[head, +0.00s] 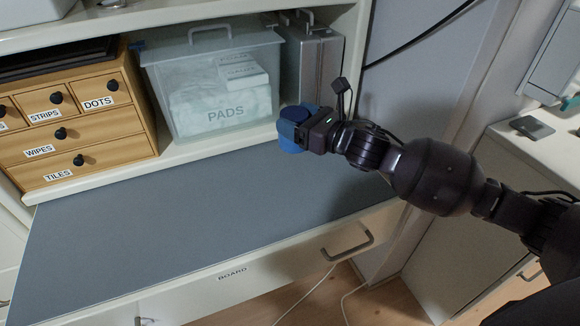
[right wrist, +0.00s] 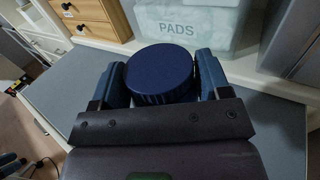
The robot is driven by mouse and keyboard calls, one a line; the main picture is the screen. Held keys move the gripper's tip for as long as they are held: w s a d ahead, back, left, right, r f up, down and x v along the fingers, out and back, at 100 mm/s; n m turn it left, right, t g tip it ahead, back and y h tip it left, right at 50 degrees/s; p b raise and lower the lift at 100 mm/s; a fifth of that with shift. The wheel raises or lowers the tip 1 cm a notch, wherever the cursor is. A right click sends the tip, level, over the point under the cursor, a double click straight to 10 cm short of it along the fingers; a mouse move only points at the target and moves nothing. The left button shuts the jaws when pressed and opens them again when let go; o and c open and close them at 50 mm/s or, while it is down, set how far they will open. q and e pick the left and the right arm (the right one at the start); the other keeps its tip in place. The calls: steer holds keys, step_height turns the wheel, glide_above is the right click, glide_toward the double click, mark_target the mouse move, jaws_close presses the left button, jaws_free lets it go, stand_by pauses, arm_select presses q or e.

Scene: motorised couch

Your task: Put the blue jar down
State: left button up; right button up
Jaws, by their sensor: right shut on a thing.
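The blue jar (head: 291,130) is between the fingers of my right gripper (head: 298,128), near the back right of the grey board (head: 180,225). In the right wrist view the jar's round dark blue lid (right wrist: 160,72) faces the camera, with one finger of the right gripper (right wrist: 162,82) against each side. The jar looks upright. Its base is hidden, so I cannot tell whether it touches the board. My left gripper is in neither view.
A clear PADS box (head: 215,85) and a grey metal case (head: 313,65) stand on the shelf behind the jar. A wooden drawer unit (head: 75,115) is at the left. The board's left and middle are bare. A drawer handle (head: 347,243) is at the front.

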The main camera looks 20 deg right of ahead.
step_height(320, 180, down, 13)
steer(key=b, duration=0.3)
steer(key=shift+f, duration=0.2)
steer(key=shift+r, duration=0.1)
steer(key=o, duration=1)
